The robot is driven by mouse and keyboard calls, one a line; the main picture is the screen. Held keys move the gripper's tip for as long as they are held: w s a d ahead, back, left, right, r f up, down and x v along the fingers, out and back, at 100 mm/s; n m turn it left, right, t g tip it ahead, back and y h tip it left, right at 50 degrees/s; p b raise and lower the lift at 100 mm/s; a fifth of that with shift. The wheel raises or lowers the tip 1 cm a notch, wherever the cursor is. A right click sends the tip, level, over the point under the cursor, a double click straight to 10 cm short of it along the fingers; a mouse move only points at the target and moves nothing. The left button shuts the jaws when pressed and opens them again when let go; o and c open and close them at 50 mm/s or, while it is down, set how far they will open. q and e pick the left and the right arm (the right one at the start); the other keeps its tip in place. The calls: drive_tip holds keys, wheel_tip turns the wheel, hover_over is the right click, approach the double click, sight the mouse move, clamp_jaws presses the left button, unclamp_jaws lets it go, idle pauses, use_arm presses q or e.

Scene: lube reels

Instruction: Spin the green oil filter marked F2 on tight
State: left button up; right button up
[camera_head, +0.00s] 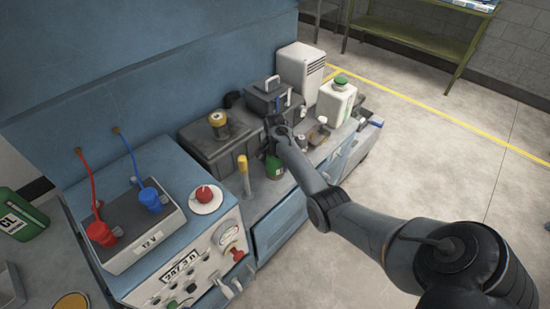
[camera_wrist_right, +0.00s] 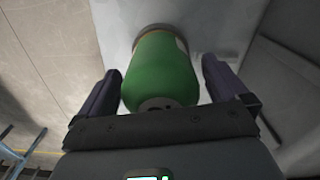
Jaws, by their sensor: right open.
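The green oil filter (camera_head: 274,168) sits low at the blue workbench, partly hidden by my right arm in the head view. In the right wrist view the green filter (camera_wrist_right: 160,72) stands between the two dark fingers of my right gripper (camera_wrist_right: 160,66). The fingers are apart, with visible gaps on both sides. It also shows in the head view as the right gripper (camera_head: 276,138) at the filter. The F2 mark cannot be read. My left gripper is not in view.
A grey block with a yellow-topped part (camera_head: 217,120), a dark toolbox (camera_head: 272,98) and a white jug (camera_head: 335,102) stand nearby. A yellow-handled lever (camera_head: 243,165) rises left of the filter. A battery box (camera_head: 145,228) with red and blue leads stands at left.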

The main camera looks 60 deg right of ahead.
drive_tip(key=shift+f, duration=0.25)
drive_tip(key=shift+c, duration=0.2)
drive_tip(key=c, duration=1.2)
drive_tip(key=shift+r+m+p, duration=0.15)
drive_tip(key=shift+m+p, duration=0.4)
drive_tip(key=shift+m, duration=0.05)
drive_tip(key=shift+c, duration=0.2)
drive_tip(key=m+p, duration=0.1)
drive_tip(key=m, duration=0.1)
drive_tip(key=shift+m, duration=0.3)
drive_tip(key=shift+f+m, duration=0.2)
drive_tip(key=shift+m, duration=0.5)
